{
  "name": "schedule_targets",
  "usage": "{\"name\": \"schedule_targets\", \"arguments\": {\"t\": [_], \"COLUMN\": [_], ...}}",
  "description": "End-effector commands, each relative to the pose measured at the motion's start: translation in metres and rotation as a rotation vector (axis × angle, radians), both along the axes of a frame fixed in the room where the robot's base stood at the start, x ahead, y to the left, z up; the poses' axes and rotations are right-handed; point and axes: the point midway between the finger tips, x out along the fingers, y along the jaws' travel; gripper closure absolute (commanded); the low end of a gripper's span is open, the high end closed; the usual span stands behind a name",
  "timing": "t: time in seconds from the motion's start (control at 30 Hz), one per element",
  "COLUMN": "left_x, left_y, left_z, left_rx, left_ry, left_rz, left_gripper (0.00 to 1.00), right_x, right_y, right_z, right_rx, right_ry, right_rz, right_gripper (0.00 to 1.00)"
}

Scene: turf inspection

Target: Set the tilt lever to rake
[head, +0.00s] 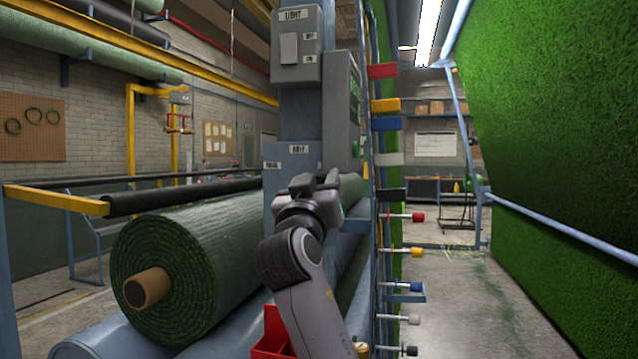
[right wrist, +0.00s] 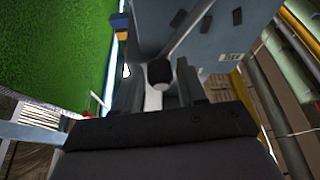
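The tilt lever shows in the right wrist view as a grey rod (right wrist: 190,28) ending in a black knob (right wrist: 158,71). It comes off a blue-grey machine panel. My right gripper (right wrist: 159,82) is open, with one finger on each side of the knob; narrow gaps seem to remain, and contact is unclear. In the head view my right gripper (head: 322,184) is in front of the blue-grey column (head: 300,108), below two small label plates (head: 299,149) whose wording is hard to read. The lever is hidden there behind the gripper. My left gripper is not in view.
A large green turf roll (head: 190,262) lies left of the column. Coloured tabs and knobbed rods (head: 405,252) stick out right of it. A red bin (head: 272,335) is below my arm. A green turf sheet (head: 560,110) hangs at right; the aisle floor (head: 470,310) is clear.

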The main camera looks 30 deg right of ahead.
Motion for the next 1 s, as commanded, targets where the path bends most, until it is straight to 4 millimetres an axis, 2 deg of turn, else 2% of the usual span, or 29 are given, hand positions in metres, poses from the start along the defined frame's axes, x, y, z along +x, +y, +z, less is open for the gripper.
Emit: {"name": "schedule_targets", "arguments": {"t": [0.03,0.1,0.57,1.0], "left_x": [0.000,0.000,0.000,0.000], "left_y": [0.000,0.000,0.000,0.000], "left_z": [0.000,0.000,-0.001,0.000], "left_rx": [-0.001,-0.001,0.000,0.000], "left_ry": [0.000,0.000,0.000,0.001], "left_rz": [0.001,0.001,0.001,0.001], "left_gripper": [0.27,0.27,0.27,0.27], "right_x": [0.000,0.000,0.005,0.031], "right_y": [0.000,0.000,0.005,0.028], "right_z": [0.000,0.000,0.004,0.015], "right_rx": [0.000,0.000,-0.048,-0.281], "right_ry": [0.000,0.000,0.055,0.328], "right_rz": [0.000,0.000,0.001,0.002], "right_gripper": [0.78,1.00,1.00,1.00]}}
